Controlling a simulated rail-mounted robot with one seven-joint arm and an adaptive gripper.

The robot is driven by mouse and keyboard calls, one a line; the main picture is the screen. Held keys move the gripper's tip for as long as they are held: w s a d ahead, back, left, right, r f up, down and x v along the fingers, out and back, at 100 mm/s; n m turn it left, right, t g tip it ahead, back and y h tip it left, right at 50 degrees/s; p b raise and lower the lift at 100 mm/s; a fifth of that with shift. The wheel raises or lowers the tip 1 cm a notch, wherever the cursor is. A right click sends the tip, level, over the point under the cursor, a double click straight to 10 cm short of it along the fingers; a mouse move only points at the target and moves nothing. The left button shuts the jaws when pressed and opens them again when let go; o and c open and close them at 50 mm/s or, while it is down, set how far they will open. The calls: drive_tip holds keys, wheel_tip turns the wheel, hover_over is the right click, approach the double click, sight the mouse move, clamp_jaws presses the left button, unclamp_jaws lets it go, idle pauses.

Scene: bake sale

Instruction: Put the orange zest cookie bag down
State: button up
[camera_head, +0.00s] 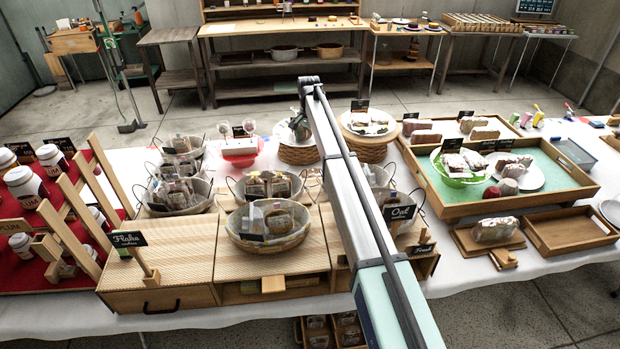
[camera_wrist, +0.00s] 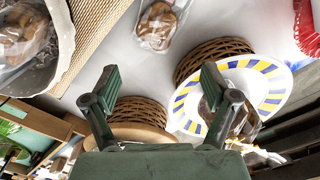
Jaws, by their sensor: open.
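A clear bag of brown cookies (camera_wrist: 160,25) lies on the white tablecloth in the wrist view, apart from my fingers. I cannot read its label, so I cannot tell whether it is the orange zest cookie bag. My gripper (camera_wrist: 160,80) is open, with nothing between its two fingers. In the head view my gripper (camera_head: 300,126) is at the far end of my arm, near the wicker stands behind the baskets. My arm hides part of the table there, and I cannot make out the lying bag in that view.
A basket of bagged cookies (camera_wrist: 28,45) is at the left of the wrist view. A plate with a blue and yellow rim (camera_wrist: 270,70) sits on a wicker stand close to my right finger. In the head view, a bowl of bags (camera_head: 268,240) stands on the wooden display.

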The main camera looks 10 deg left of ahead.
drive_tip(key=m, duration=0.5)
drive_tip(key=p, duration=0.4)
approach(309, 174)
wheel_tip(309, 174, down, 5)
drive_tip(key=shift+s+f, duration=0.1)
drive_tip(key=shift+s, duration=0.05)
drive_tip(key=shift+f+p, duration=1.45)
drive_tip(key=shift+f, duration=1.2)
drive_tip(key=c, duration=0.6)
